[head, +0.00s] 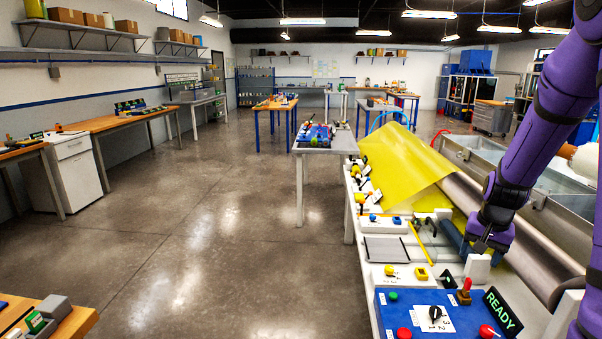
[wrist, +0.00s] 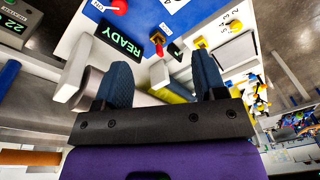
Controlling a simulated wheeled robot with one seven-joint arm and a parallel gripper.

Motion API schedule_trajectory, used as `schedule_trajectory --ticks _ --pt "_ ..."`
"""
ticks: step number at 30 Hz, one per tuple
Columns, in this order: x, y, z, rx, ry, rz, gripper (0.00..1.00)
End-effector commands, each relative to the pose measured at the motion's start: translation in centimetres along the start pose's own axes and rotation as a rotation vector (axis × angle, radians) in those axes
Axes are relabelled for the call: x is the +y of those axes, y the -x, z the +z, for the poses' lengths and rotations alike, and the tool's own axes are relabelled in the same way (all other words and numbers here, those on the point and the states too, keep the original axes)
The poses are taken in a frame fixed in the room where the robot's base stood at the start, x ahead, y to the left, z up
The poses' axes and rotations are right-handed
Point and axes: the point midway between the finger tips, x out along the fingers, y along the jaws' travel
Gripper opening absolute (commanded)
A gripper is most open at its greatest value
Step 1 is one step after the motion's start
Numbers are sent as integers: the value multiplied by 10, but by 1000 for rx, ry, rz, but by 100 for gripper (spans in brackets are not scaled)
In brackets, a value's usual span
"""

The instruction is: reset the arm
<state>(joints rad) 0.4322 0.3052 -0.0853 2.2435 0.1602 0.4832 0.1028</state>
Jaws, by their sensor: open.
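My purple arm comes in from the right side of the head view and hangs down over the bench. My gripper (head: 482,246) points down above the bench, close to a white block (head: 477,267). In the wrist view my gripper (wrist: 164,78) has its two dark blue fingers spread apart, with nothing held between them. I cannot tell from the head view whether the fingertips touch the block.
A blue control panel (head: 380,316) with a READY sign (head: 502,312) and a red-handled lever (head: 464,291) sits near my gripper. A yellow sheet (head: 405,165), a grey roller (head: 475,205) and metal tanks (head: 480,153) lie beyond. The floor (head: 220,230) at left is clear.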

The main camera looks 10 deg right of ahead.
Motion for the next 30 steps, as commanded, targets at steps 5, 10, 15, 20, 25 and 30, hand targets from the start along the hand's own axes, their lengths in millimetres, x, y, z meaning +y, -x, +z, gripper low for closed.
schedule_trajectory --ticks 5,10,15,20,25,30 --pt "-31 59 30 45 114 -34 64" --pt "-50 107 64 83 219 -59 64" --pt "-63 150 103 123 323 -82 64" --pt "-68 184 143 162 420 -101 64" --pt "-65 214 186 205 520 -117 64" --pt "-56 237 228 251 617 -130 64"
